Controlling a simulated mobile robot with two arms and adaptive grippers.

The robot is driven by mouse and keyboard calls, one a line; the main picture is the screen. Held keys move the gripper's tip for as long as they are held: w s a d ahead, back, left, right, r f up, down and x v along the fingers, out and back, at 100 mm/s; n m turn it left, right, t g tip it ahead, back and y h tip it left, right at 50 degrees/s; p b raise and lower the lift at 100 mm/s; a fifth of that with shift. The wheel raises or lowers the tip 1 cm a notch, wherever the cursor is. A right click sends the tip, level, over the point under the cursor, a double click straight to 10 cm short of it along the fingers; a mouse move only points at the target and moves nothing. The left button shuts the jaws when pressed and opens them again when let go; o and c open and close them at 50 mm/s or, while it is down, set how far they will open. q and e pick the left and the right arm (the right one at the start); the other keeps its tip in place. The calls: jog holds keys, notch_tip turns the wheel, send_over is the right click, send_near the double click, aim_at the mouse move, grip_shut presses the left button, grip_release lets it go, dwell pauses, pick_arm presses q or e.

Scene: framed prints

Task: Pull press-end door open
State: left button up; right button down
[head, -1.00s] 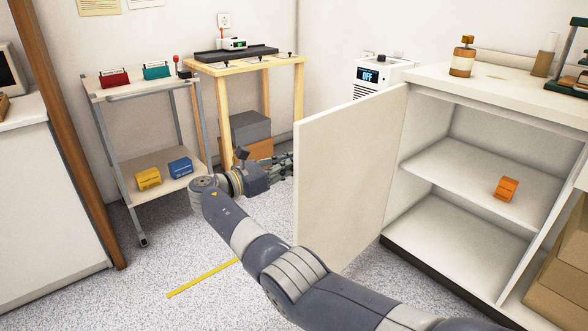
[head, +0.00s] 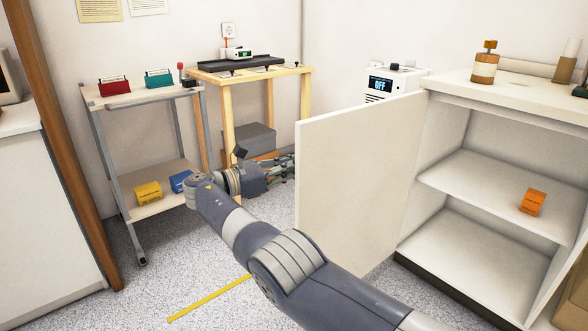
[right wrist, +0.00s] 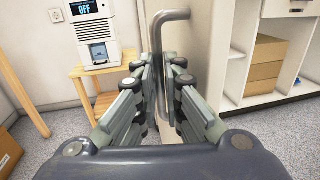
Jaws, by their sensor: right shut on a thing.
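The pale cabinet door (head: 360,185) stands wide open in the head view, swung out to the left of the cabinet. My right gripper (head: 284,172) reaches behind the door's free left edge, its fingers partly hidden by the panel. In the right wrist view, my right gripper (right wrist: 160,75) is shut on the grey bar handle (right wrist: 172,15), which sits between its fingers beside the door panel (right wrist: 205,45). My left gripper is not in view.
The open cabinet (head: 470,100) has a shelf with an orange box (head: 532,202). A grey trolley (head: 140,98) and a wooden table (head: 226,76) stand at the back left. Speckled floor with a yellow strip (head: 210,299) lies clear left of my arm.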

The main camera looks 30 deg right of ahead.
jog(key=shift+d+r, duration=0.15)
jog(key=shift+d, duration=0.2)
jog(key=c, duration=1.7)
grip_release()
jog(key=shift+s+d, duration=0.1)
